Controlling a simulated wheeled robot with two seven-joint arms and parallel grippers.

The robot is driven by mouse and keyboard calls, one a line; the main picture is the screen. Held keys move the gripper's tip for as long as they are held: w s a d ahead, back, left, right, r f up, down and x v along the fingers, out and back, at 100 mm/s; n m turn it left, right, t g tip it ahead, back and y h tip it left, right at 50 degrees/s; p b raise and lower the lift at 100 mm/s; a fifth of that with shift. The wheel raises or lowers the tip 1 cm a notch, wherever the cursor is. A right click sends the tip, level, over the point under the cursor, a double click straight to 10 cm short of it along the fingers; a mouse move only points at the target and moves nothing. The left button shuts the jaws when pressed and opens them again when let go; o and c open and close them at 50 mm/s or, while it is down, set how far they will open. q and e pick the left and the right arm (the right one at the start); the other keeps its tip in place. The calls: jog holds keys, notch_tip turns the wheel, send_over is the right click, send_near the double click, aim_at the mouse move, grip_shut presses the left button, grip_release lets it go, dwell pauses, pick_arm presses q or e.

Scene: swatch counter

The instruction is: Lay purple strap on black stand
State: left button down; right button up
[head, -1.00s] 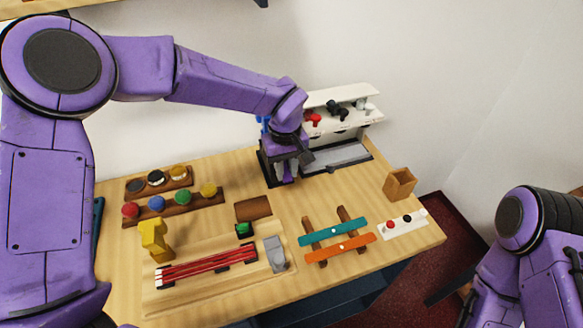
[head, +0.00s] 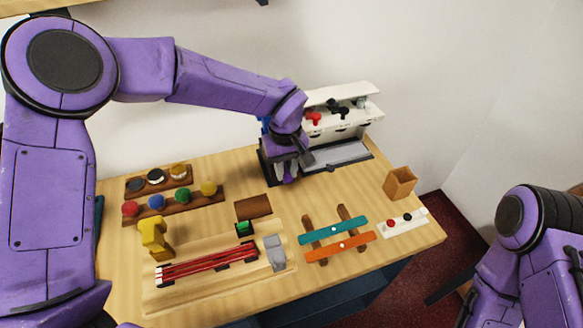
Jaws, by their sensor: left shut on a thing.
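My left gripper (head: 287,178) is at the back middle of the counter, pointing down in front of the espresso-like white unit's left end. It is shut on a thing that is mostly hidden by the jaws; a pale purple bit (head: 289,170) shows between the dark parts. I cannot tell its full shape. A black stand (head: 266,170) shows in part right beside and behind the gripper, mostly covered by it. Whether the purple piece touches the stand cannot be told. My right gripper is not visible; only its purple arm shows at the right edge.
A white shelf unit (head: 344,103) stands behind right, with a grey tray (head: 342,153) below. Teal (head: 333,231) and orange (head: 340,247) bars lie on brown rails. Red bars (head: 205,267), a yellow block (head: 154,238) and coloured knobs stand left. An open wooden box (head: 399,183) is at right.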

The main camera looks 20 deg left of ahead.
pick_arm(q)
jog(key=shift+f, duration=0.5)
dwell(0.3)
jog(key=c, duration=0.9)
grip_release()
jog(key=shift+o, duration=0.2)
notch_tip(320, 180, up, 10)
jog(key=b, duration=0.1)
jog(key=shift+r, duration=0.25)
